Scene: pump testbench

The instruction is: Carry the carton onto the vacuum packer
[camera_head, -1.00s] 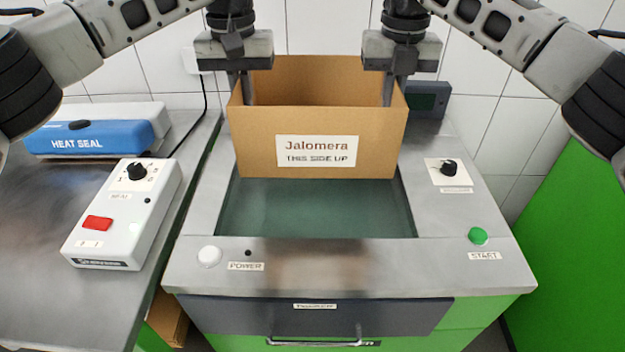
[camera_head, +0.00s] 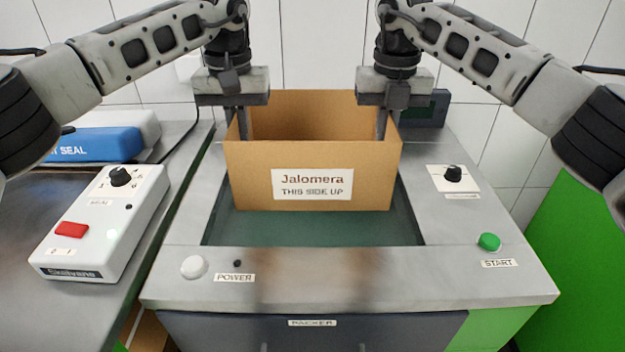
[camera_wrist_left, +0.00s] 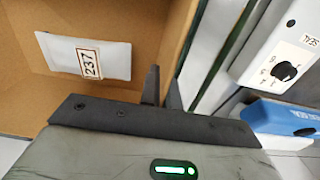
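The open brown carton (camera_head: 240,178), labelled "Jalomera THIS SIDE UP", is upright over the dark green recessed bed of the vacuum packer (camera_head: 310,262). I cannot tell whether its bottom touches the bed. My left gripper (camera_head: 242,124) is shut on the carton's left wall; the left wrist view shows its fingers (camera_wrist_left: 163,90) on either side of the wall. My right gripper (camera_head: 382,124) is at the right wall and appears shut on it, its fingers partly hidden. In the left wrist view a white packet (camera_wrist_left: 60,55) marked 237 lies inside the carton.
A green START button (camera_head: 489,242) and black knob (camera_head: 453,173) are on the packer's right; a white POWER button (camera_head: 194,267) is front left. The heat sealer's control box (camera_head: 100,225) and blue bar (camera_head: 95,145) stand left. A tiled wall is behind.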

